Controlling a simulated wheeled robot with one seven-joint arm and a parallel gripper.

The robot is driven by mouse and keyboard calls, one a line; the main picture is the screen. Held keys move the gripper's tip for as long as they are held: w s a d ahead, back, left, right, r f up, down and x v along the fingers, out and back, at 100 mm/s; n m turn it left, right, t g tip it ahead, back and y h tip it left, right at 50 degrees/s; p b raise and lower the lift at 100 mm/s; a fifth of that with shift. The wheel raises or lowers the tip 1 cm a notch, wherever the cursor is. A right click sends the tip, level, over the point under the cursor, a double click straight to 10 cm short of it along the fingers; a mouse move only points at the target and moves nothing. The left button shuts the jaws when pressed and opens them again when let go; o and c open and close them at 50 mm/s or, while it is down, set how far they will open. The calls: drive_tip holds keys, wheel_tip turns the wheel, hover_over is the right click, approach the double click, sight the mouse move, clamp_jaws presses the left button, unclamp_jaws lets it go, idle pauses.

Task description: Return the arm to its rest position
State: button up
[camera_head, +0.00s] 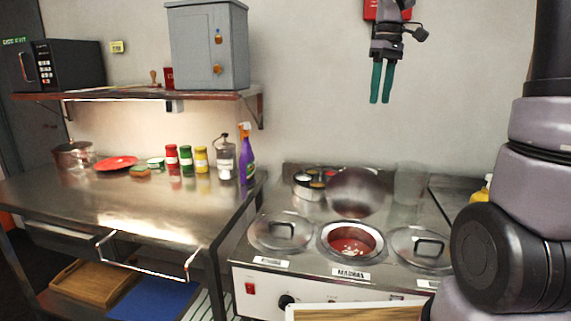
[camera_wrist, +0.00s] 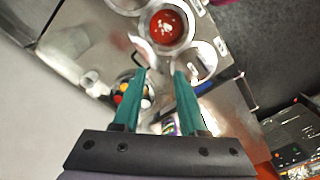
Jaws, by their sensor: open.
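My gripper (camera_head: 381,82) hangs at the top right of centre in the head view, with its two teal fingers pointing down in front of the wall. It is high above the cooking counter and touches nothing. In the wrist view my gripper (camera_wrist: 162,72) shows both teal fingers spread apart, with nothing held between them. The rest of my arm stands at the right edge of the head view.
Below is a steel warmer (camera_head: 347,273) with a pot of red curry (camera_head: 352,242) and lidded wells. A steel table (camera_head: 130,205) on the left holds jars and a purple spray bottle (camera_head: 246,155). A shelf (camera_head: 140,95) carries a grey cabinet (camera_head: 208,48) and a microwave (camera_head: 58,65).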

drive_tip(key=s+m+t+y, duration=0.1)
drive_tip(key=s+m+t, duration=0.6)
drive_tip(key=s, duration=1.1)
drive_tip(key=d+m, duration=0.1)
drive_tip(key=m, duration=0.2)
drive_tip(key=shift+s+f+m, duration=0.3)
drive_tip(key=shift+f, duration=0.1)
